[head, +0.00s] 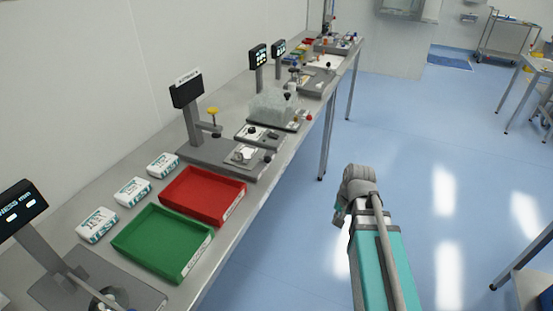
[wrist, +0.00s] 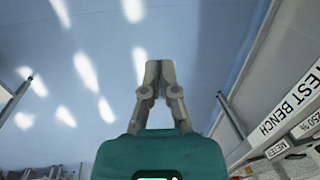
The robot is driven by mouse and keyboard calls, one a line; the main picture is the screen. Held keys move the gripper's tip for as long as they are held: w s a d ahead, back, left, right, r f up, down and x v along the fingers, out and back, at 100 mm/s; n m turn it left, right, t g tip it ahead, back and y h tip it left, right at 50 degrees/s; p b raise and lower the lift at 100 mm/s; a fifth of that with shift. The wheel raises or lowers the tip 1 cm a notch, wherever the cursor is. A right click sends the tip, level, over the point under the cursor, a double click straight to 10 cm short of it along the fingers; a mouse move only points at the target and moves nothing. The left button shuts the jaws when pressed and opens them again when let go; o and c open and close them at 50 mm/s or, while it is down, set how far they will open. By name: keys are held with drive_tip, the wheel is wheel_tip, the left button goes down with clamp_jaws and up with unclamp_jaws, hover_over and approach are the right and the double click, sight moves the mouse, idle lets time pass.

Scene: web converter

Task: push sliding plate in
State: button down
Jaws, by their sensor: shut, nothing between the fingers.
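A grey test station with a dark display (head: 187,92) and a yellow-topped clamp (head: 213,113) stands on the long bench. A small light plate (head: 243,155) with dark knobs sits on the front right of its grey base; it looks like the sliding plate, but I cannot tell how far out it is. My gripper (wrist: 159,68) is shut and empty in the wrist view, with blue floor behind its fingertips. It is apart from the bench and touches nothing. In the head view my arm is over the floor, right of the bench, and the fingers are hidden.
A red tray (head: 203,194) and a green tray (head: 162,243) lie on the bench (head: 215,262) near its front edge, beside several white packs (head: 132,191). More instrument stations stand farther back. A bench edge labelled TEST BENCH (wrist: 283,103) shows in the wrist view. The floor (head: 430,130) is open.

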drive_tip(key=w+a+r+m+y+p, duration=0.1)
drive_tip(key=w+a+r+m+y, duration=0.1)
drive_tip(key=w+m, duration=0.3)
drive_tip(key=w+a+r+m+t+y+p, duration=0.1)
drive_tip(key=w+a+r+m+y, duration=0.2)
drive_tip(key=w+r+m, duration=0.2)
drive_tip(key=w+a+r+m+y+p, duration=0.1)
drive_tip(key=w+a+r+m+y, duration=0.2)
drive_tip(key=w+m, duration=0.3)
drive_tip(key=w, duration=0.4)
drive_tip(key=shift+w+r+p, duration=0.25)
drive_tip(key=shift+w+p, duration=0.05)
drive_tip(key=shift+p, duration=0.05)
drive_tip(key=shift+a+f, duration=0.1)
drive_tip(key=shift+a, duration=0.05)
drive_tip(key=shift+w+a+f+b, duration=0.3)
drive_tip(key=shift+a+f+b, duration=0.65)
drive_tip(key=shift+a, duration=0.95)
drive_tip(key=shift+w+a+f+b, duration=0.3)
drive_tip(key=shift+a+f+b, duration=0.6)
drive_tip(key=shift+a, duration=1)
drive_tip(key=shift+w+a+f+b, duration=0.3)
drive_tip(key=shift+a+f+b, duration=0.6)
drive_tip(key=shift+a, duration=1)
